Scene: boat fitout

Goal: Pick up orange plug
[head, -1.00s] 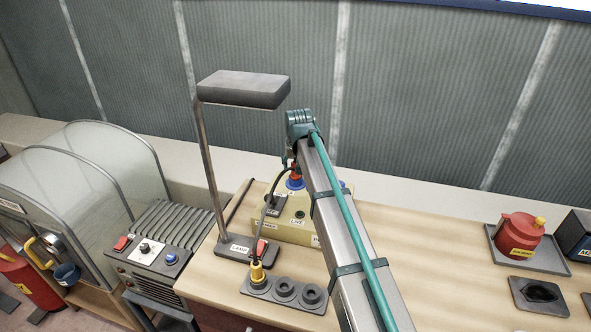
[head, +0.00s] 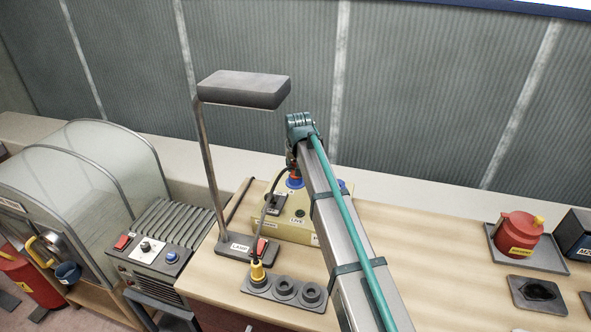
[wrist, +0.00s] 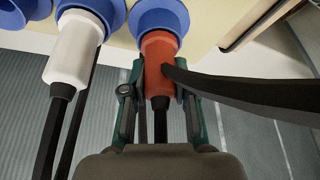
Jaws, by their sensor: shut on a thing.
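The orange plug (wrist: 160,55) sits in a blue socket (wrist: 156,14) in the wrist view, with its dark cable running back between my fingers. My gripper (wrist: 160,85) is shut on the orange plug, one teal finger on each side. In the head view only a sliver of the orange plug (head: 294,171) shows above its blue socket (head: 295,182) on the yellow box (head: 271,229). My arm hides most of the gripper there.
A white plug (wrist: 74,48) sits in the neighbouring socket. A thick dark cable (wrist: 235,85) crosses close by the orange plug from the right.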

